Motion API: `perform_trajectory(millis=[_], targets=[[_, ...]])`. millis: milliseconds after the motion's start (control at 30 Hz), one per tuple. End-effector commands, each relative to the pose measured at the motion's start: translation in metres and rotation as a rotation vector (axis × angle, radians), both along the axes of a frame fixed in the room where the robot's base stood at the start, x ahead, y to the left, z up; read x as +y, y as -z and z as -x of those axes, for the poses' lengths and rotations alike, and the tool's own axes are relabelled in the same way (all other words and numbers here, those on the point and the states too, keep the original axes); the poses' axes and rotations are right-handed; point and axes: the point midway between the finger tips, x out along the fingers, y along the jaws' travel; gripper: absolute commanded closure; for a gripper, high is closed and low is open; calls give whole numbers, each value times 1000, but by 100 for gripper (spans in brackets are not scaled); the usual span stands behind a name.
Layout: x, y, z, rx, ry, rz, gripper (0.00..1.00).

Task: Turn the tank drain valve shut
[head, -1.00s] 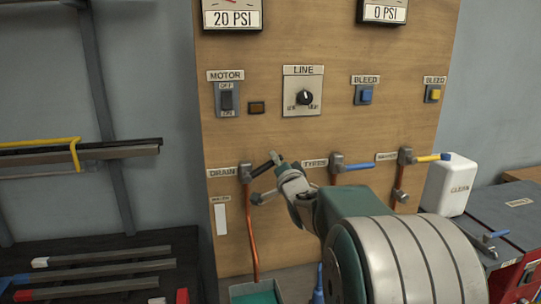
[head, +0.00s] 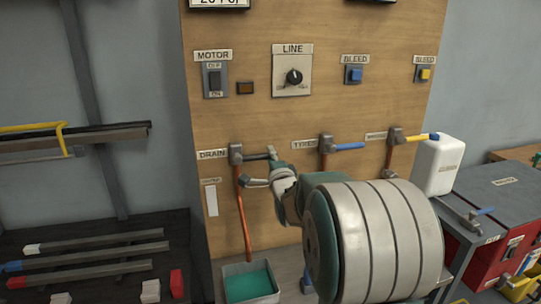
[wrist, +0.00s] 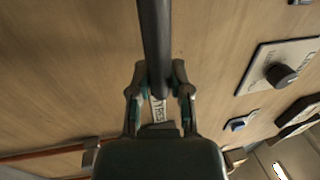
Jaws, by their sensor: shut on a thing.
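The drain valve (head: 236,154) is on the wooden panel beside the DRAIN label, with a copper pipe running down from it. Its dark lever (head: 256,156) points right, about level. My gripper (head: 274,158) is shut on the lever's outer end. In the wrist view the dark lever (wrist: 155,40) runs down from the top edge between the two fingers of my gripper (wrist: 159,82).
A tray of green liquid (head: 229,296) stands below the drain pipe. To the right are the blue-levered TYRES valve (head: 327,144) and a yellow-levered valve (head: 395,137). A white jug (head: 437,170) stands further right. Metal bars (head: 85,264) lie on a dark rack at left.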

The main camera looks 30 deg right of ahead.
Motion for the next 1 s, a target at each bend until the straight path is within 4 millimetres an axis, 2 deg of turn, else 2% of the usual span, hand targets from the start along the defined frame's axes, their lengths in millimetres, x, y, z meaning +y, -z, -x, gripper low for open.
perform_trajectory(millis=[333, 367, 400, 433, 833, 1000], targets=[[0, 5, 0, 10, 1, -8, 100], [0, 5, 0, 10, 1, -7, 71], [0, 5, 0, 10, 1, -7, 53], [0, 5, 0, 10, 1, -7, 39], [0, 3, 2, 5, 0, -5, 39], [6, 6, 21, 5, 1, -5, 39]])
